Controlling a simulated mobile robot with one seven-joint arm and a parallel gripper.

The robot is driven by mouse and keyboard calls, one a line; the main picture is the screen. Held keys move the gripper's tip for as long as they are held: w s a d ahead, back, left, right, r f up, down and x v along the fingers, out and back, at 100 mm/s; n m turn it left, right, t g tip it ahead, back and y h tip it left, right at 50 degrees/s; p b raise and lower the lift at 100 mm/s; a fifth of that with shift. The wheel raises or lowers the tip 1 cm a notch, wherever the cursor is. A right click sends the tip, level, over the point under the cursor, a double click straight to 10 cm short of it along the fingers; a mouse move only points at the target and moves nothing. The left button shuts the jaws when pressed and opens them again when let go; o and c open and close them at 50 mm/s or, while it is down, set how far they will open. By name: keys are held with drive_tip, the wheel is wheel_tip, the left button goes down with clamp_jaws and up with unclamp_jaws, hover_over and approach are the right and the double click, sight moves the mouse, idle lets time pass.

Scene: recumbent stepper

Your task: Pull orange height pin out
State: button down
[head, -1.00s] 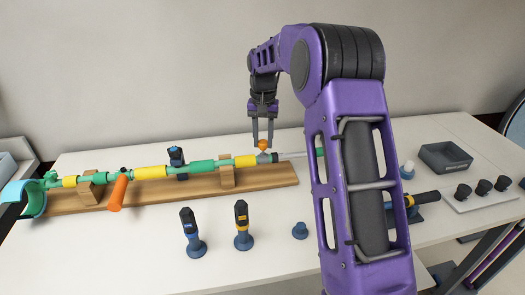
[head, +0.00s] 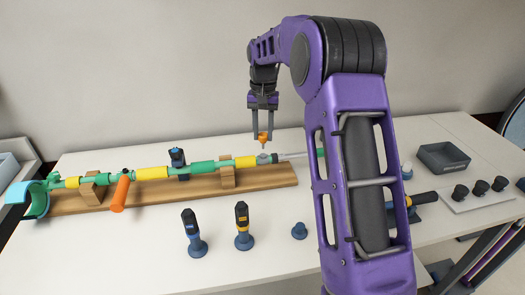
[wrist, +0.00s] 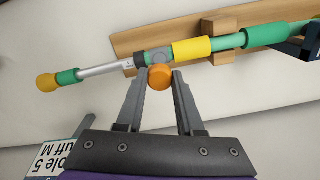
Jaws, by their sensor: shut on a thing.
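My gripper (head: 263,134) is above the right part of the green and yellow pole (head: 202,169). Its fingers are shut on the orange height pin (head: 264,139), whose round head sits between the fingertips. In the head view the pin hangs just above the grey collar (head: 263,158) on the pole. In the wrist view the orange head (wrist: 159,77) is between the two fingertips, in front of the collar and the silver tube (wrist: 105,69). The pin's shaft is mostly hidden by its head in the wrist view.
The pole rests on wooden blocks (head: 227,178) on a wooden board (head: 200,186). An orange handle (head: 120,193) sticks out at the left. Two dark-handled tools (head: 190,225) (head: 242,220) stand in front. A grey bin (head: 444,157) is at the right.

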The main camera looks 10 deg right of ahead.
drive_tip(key=shift+r, duration=1.45)
